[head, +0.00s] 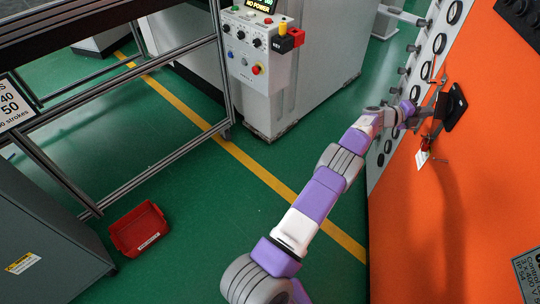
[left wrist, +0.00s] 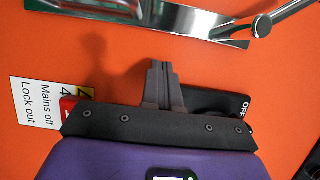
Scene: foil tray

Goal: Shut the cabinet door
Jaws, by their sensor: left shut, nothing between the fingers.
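The large orange panel (head: 425,225) of the cabinet fills the right of the head view and the background of the left wrist view (left wrist: 60,30). Whether it stands ajar cannot be told. A black switch handle (head: 455,106) is on it; its end marked OFF (left wrist: 241,106) shows in the left wrist view. My left gripper (head: 430,113) is close to the panel beside this handle. Its fingers (left wrist: 160,75) are shut together and empty, partly in front of the black handle. Contact with the panel cannot be told. My right gripper is not in view.
A shiny metal handle (left wrist: 190,24) and a "Mains off" tag (left wrist: 38,108) are near the fingers. A grey strip with round ports (head: 418,72) borders the orange panel. A control box (head: 258,50), a metal frame (head: 130,75) and a red bin (head: 138,229) stand left. Green floor between is clear.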

